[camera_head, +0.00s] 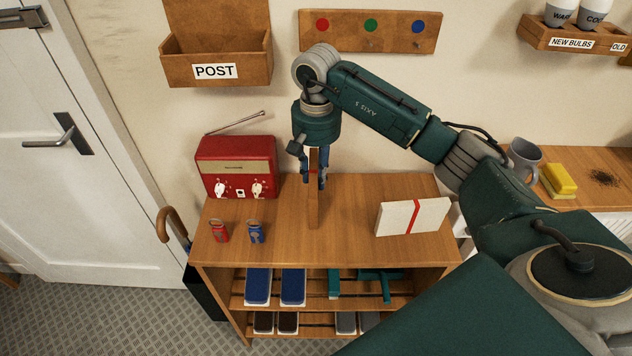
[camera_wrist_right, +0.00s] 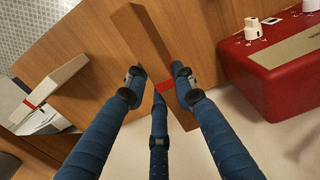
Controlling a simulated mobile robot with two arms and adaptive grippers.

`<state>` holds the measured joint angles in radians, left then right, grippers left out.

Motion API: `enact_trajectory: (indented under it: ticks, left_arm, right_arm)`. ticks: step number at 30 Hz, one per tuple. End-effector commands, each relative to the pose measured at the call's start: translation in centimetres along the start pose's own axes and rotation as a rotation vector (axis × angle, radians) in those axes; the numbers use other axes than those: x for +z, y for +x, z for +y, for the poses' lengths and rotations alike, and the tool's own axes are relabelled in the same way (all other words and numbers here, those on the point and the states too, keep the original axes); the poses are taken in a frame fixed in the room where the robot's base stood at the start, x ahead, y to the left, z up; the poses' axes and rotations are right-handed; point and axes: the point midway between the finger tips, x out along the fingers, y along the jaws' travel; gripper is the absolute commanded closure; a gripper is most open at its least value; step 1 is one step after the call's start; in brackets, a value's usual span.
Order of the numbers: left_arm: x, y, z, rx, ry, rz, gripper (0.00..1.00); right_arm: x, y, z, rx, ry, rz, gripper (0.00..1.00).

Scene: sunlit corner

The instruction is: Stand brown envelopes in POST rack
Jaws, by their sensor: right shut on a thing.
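A brown envelope (camera_head: 314,208) with a red band stands on edge, seen nearly edge-on, over the middle of the wooden cabinet top. It also shows in the wrist view (camera_wrist_right: 143,35). My right gripper (camera_head: 315,180) points down and is shut on its upper part, with the blue fingers (camera_wrist_right: 160,82) on both sides of it near the red band. I cannot tell whether its lower edge touches the cabinet. The wooden POST rack (camera_head: 215,70) hangs on the wall at upper left, and no envelope shows in it. My left gripper is not in view.
A red radio (camera_head: 236,167) with a raised aerial stands left of the envelope. Two key fobs, red (camera_head: 219,232) and blue (camera_head: 256,232), lie in front. A peg board (camera_head: 369,32) hangs above.

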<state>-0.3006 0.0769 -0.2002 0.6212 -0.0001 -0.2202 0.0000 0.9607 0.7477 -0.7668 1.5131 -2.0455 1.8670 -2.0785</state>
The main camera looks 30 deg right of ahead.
Motion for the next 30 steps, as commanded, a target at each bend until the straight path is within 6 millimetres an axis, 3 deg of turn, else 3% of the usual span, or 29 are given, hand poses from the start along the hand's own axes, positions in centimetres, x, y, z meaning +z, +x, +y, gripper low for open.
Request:
enact_trajectory:
  ticks: [12, 23, 24, 26, 30]
  left_arm:
    - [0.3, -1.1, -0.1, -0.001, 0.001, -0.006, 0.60]
    - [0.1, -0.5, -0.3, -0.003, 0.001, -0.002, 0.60]
    - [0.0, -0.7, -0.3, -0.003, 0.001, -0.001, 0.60]
    - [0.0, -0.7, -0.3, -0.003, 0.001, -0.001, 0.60]
    - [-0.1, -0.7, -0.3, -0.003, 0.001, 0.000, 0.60]
  right_arm:
    - [0.1, 4.1, 0.0, -0.001, -0.001, -0.001, 1.00]
    - [0.0, 4.7, 0.0, -0.001, -0.001, 0.001, 1.00]
    - [0.0, 4.5, 0.0, -0.001, -0.001, 0.001, 0.67]
    - [0.0, 4.5, 0.0, -0.001, -0.001, 0.000, 0.56]
    - [0.0, 4.5, 0.0, -0.001, -0.001, 0.000, 0.56]
